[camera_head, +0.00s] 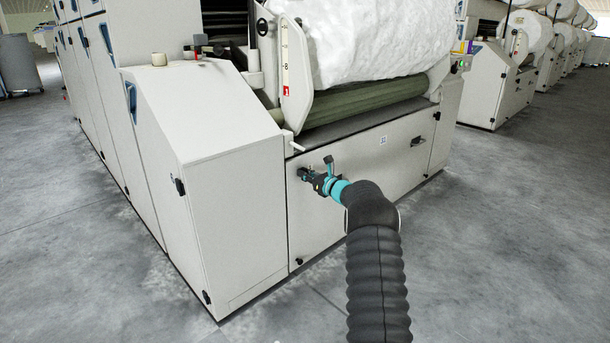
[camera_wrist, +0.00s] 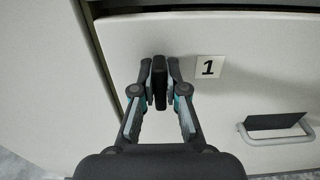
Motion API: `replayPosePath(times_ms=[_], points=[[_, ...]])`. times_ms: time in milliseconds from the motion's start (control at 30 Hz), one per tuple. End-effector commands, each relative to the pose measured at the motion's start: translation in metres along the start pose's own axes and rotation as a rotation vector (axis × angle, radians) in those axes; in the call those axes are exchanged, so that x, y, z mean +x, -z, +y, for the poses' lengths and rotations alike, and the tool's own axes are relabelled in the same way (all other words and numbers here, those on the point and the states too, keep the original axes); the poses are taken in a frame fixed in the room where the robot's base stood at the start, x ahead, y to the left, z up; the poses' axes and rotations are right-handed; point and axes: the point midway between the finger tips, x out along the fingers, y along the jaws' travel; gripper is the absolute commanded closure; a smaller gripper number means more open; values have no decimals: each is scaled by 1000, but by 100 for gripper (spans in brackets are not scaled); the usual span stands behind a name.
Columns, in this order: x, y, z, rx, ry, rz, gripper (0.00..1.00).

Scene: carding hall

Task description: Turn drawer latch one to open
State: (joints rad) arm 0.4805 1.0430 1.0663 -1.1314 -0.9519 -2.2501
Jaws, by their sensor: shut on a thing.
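Drawer latch one is a small black upright bar (camera_wrist: 160,84) on a pale drawer front (camera_wrist: 235,42), just left of a white label with the number 1 (camera_wrist: 209,67) in the wrist view. My gripper (camera_wrist: 160,76) is shut on the latch, one finger on each side of it. In the head view my gripper (camera_head: 306,175) reaches the left part of the machine's lower front panel (camera_head: 350,185); there the latch is hidden by the fingers.
A grey handle (camera_wrist: 278,132) sits right of the latch in the wrist view. A white cabinet (camera_head: 220,200) stands out on the left in the head view. A green roller (camera_head: 370,108) and white fibre (camera_head: 370,40) are above. Grey floor (camera_head: 500,220) on the right is clear.

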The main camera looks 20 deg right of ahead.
Motion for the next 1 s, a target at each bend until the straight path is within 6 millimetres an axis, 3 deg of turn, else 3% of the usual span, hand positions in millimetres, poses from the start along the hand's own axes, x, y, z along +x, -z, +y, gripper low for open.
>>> replayPosePath(times_ms=[367, 1000], points=[[0, 2, -1, 123, 0, -1, 100], [0, 1, -4, 705, 0, 0, 100]])
